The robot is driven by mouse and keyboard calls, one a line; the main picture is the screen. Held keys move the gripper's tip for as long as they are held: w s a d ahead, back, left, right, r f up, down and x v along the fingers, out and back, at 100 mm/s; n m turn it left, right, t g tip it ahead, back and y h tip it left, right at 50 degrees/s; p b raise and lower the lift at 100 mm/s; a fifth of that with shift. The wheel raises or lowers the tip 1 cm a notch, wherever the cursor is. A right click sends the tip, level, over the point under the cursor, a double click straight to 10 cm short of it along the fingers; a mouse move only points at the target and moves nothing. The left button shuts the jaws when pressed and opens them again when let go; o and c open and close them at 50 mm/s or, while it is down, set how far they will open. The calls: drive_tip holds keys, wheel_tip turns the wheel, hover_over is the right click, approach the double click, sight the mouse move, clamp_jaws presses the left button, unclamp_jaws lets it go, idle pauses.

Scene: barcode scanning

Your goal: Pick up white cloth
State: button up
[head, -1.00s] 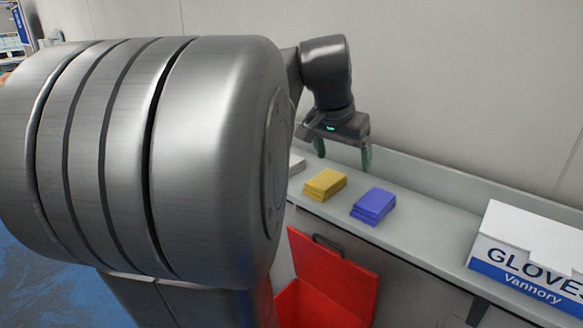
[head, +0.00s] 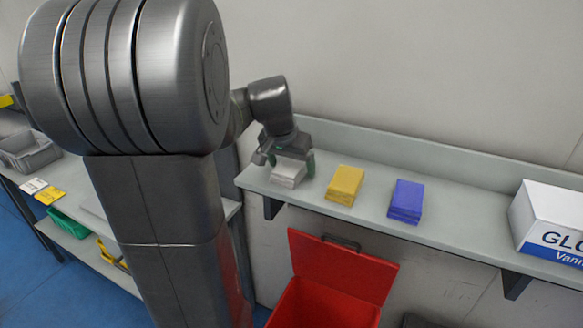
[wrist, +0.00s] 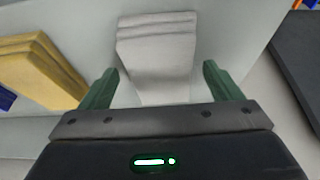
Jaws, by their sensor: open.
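A stack of folded white cloths (head: 288,172) lies on the grey shelf at the left end of the row of cloths. My gripper (head: 286,161) is just above and behind it in the head view, with a finger at either side. In the wrist view the white cloth (wrist: 155,55) lies between and beyond the fingers of my open gripper (wrist: 161,84). Gaps show between the cloth and both fingers, and nothing is held. The cloth's far edge in the head view is partly hidden by my gripper.
A yellow cloth stack (head: 344,185) and a blue cloth stack (head: 406,201) lie to the right on the shelf (head: 455,228). A gloves box (head: 550,220) stands further right. A red open bin (head: 340,280) is below. A wall rises behind the shelf.

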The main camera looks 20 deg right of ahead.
sight(290, 166)
drive_tip(key=c, duration=1.1)
drive_tip(key=shift+o, duration=0.2)
wheel_tip(290, 166, up, 10)
drive_tip(key=shift+b, duration=0.4)
drive_tip(key=shift+o, duration=1.3)
drive_tip(key=shift+c, duration=0.9)
drive_tip(key=shift+a, duration=0.1)
